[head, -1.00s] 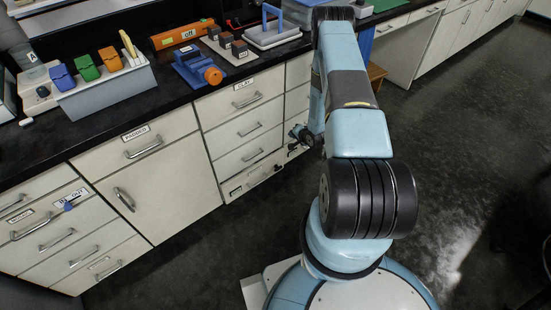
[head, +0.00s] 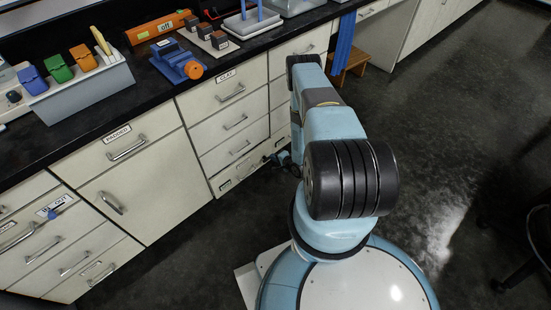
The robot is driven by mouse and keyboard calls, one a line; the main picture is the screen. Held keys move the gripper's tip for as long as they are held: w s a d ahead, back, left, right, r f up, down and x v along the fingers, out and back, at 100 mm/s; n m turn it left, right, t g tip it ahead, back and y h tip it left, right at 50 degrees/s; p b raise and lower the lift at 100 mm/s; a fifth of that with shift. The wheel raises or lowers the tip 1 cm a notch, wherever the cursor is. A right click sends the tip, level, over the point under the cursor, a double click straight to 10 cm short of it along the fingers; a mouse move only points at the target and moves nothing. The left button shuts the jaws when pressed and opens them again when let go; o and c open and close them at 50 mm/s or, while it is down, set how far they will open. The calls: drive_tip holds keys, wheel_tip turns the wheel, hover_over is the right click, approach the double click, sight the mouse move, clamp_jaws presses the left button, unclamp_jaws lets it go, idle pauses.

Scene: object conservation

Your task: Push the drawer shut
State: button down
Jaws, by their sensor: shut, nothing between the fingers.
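A bank of pale drawers under the black counter shows in the head view. The column labelled CLAY (head: 226,76) has several drawer fronts, one above another. Its lowest drawer front (head: 233,177) is near the floor. I cannot tell whether any front stands out from the others. My gripper (head: 273,159) is small and dark, low by the right end of that lowest front, partly hidden behind my arm. It is shut with nothing held. I cannot tell whether it touches the drawer front.
The counter holds a blue vise-like device (head: 178,63), an orange box (head: 162,27) and a grey holder (head: 82,90) with coloured pouches. A wooden stool (head: 348,62) stands right of the drawers. A dark chair (head: 540,235) is at the right edge. Dark floor between is free.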

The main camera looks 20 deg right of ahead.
sight(258, 147)
drive_tip(key=x, duration=0.5)
drive_tip(key=r+x, duration=0.1)
drive_tip(key=x, duration=0.2)
drive_tip(key=shift+w+a, duration=0.1)
drive_tip(key=shift+w, duration=0.25)
drive_tip(key=shift+w+a, duration=0.15)
drive_tip(key=shift+w, duration=0.5)
drive_tip(key=shift+w+a+r, duration=0.1)
drive_tip(key=shift+w+a, duration=0.1)
drive_tip(key=shift+w, duration=0.4)
drive_tip(key=shift+w+a, duration=0.15)
drive_tip(key=shift+w, duration=0.4)
drive_tip(key=shift+w+a+r, duration=0.1)
drive_tip(key=shift+w, duration=0.15)
